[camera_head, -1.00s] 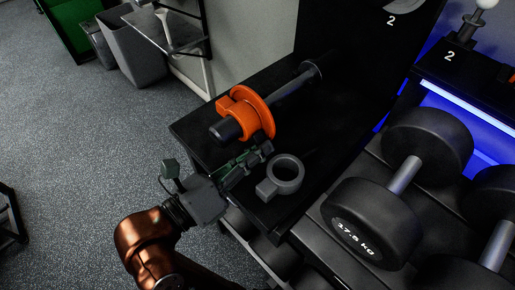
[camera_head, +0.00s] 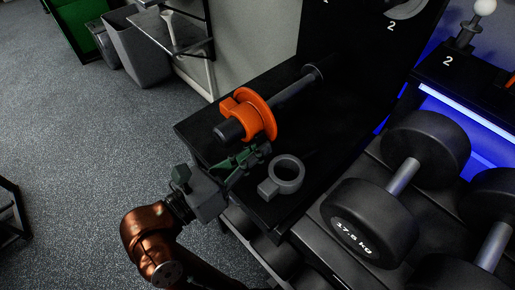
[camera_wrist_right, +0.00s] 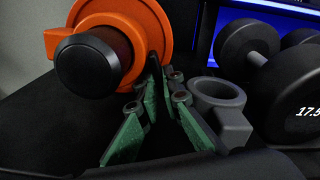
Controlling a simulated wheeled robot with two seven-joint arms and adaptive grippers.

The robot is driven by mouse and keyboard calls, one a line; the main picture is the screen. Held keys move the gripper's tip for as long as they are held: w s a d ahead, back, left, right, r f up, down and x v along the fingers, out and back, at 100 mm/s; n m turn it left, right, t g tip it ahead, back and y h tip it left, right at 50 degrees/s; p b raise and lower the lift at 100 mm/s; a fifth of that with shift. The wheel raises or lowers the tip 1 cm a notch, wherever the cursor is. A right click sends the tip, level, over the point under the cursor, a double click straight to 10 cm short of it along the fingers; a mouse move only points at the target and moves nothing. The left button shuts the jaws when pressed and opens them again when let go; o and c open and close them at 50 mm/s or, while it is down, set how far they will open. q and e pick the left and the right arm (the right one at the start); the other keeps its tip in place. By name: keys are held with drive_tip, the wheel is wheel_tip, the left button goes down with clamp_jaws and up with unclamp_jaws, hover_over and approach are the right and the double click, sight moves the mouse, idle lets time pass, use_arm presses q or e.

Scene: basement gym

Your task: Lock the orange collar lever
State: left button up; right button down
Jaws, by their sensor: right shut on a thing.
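The orange collar (camera_head: 257,112) sits around the dark end of a bar (camera_head: 228,131) at the shelf's near left; it also shows in the wrist view (camera_wrist_right: 152,28). A blocky orange part (camera_wrist_right: 58,42) sticks out on its left side. My right gripper (camera_head: 261,151), with green fingers, is just below the collar. In the wrist view the right gripper (camera_wrist_right: 166,84) has its fingertips close together on a thin dark piece beside the collar, seemingly its lever. The fingers hide much of that piece. My left gripper is out of view.
A grey ring-shaped collar (camera_head: 288,172) lies on the black shelf (camera_head: 205,143), close to the right of my gripper. Large dumbbells (camera_head: 370,218) stand on the rack to the right. Open floor lies to the left.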

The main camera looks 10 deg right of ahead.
drive_tip(key=c, duration=2.1)
unclamp_jaws()
drive_tip(key=v, duration=0.7)
drive_tip(key=shift+s+a, duration=0.2)
drive_tip(key=shift+c, duration=0.4)
